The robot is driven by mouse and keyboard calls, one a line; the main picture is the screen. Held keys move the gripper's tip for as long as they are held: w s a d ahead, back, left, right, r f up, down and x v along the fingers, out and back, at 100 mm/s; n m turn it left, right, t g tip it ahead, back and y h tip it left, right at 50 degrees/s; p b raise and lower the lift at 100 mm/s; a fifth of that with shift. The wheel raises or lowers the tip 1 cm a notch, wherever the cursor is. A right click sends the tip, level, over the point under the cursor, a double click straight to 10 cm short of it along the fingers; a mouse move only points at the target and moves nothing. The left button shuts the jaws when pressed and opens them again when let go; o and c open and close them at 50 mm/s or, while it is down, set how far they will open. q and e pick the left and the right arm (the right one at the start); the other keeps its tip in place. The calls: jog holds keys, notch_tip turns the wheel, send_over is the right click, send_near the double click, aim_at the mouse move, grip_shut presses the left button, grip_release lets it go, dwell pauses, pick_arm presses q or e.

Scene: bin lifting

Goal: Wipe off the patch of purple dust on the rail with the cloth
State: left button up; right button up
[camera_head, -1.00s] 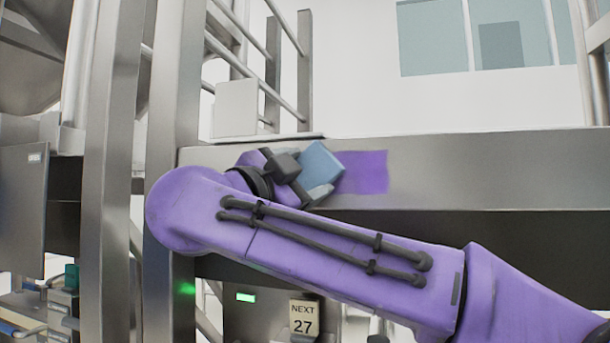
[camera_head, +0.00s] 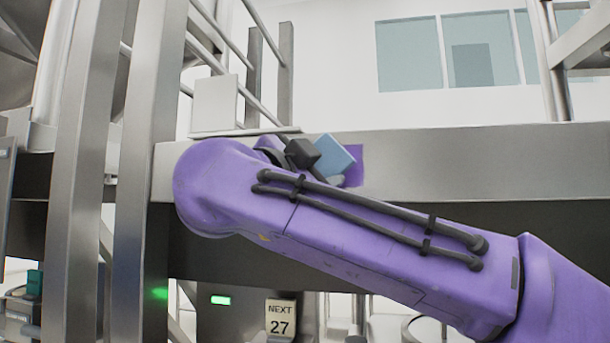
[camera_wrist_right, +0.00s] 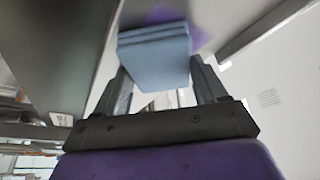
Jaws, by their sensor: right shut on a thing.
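The blue folded cloth (camera_head: 329,158) is held by my right gripper (camera_head: 316,167) against or very close to the face of the grey rail (camera_head: 450,163). The purple dust patch (camera_head: 355,168) shows at the right edge of the cloth; the rest of it is hidden behind the cloth and my arm. In the right wrist view the cloth (camera_wrist_right: 156,57) sits between the two fingers of the gripper (camera_wrist_right: 160,88), with purple dust (camera_wrist_right: 196,36) beyond it. Whether the cloth touches the rail is hard to tell. My left gripper is out of view.
Steel posts (camera_head: 145,170) stand left of the rail. A pale box (camera_head: 215,103) and tubular bars are above its left end. A sign reading NEXT 27 (camera_head: 280,318) hangs below. The rail is clear to the right.

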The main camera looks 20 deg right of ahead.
jog(key=shift+s+d+f+b, duration=0.15)
jog(key=shift+s+d+b, duration=0.35)
jog(key=shift+d, duration=0.35)
jog(key=shift+s+d, duration=0.3)
jog(key=shift+d, duration=0.1)
jog(key=shift+s+d+b, duration=0.5)
jog(key=shift+d+b, duration=0.2)
jog(key=shift+d, duration=0.05)
jog(key=shift+s+d+b, duration=0.35)
jog(key=shift+s+d, duration=0.1)
jog(key=shift+d, duration=0.3)
jog(key=shift+s+r, duration=0.2)
jog(key=shift+w+a+r+p, duration=0.1)
jog(key=shift+w+a+p, duration=0.35)
jog(key=shift+p, duration=0.2)
jog(key=shift+w+a+p, duration=0.75)
jog(key=shift+a+p, duration=0.1)
jog(key=shift+a, duration=0.25)
jog(key=shift+w+a, duration=0.1)
jog(key=shift+a, duration=0.05)
jog(key=shift+w+a+r+p, duration=0.1)
jog(key=shift+w+a+p, duration=0.25)
jog(key=shift+a+p, duration=0.3)
jog(key=shift+w+a+p, duration=1.65)
jog(key=shift+w+a, duration=0.3)
jog(key=shift+a, duration=0.75)
jog(key=s+a+b, duration=0.1)
jog(key=s+a, duration=0.2)
jog(key=s, duration=0.2)
jog(key=shift+f, duration=0.25)
